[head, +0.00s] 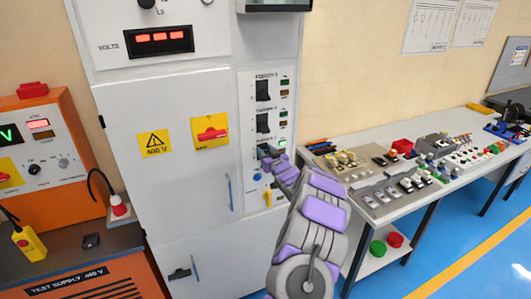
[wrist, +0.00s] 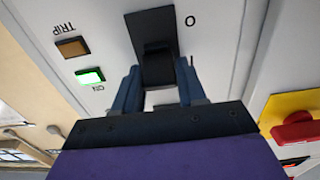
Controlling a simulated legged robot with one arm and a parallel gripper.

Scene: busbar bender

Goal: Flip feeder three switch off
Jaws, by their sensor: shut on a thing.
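The feeder three switch (wrist: 156,48) is a black toggle on a black plate in the wrist view, which looks upside down. An O mark stands beside the plate's upper part in that view and an I mark beside its lower part, near my fingers. My gripper (wrist: 158,88) is shut on the switch's lever, a finger on each side; the lever's tip is partly hidden. The green ON lamp (wrist: 90,76) is lit; the amber TRIP lamp (wrist: 71,47) looks dim. In the head view my gripper (head: 265,154) covers most of this third switch.
Two similar black switches, the upper (head: 263,90) and the middle (head: 262,122), sit above on the panel. A red rotary handle on a yellow plate (head: 210,132) is to the left. A workbench (head: 462,177) with several devices stands to the right, near my arm.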

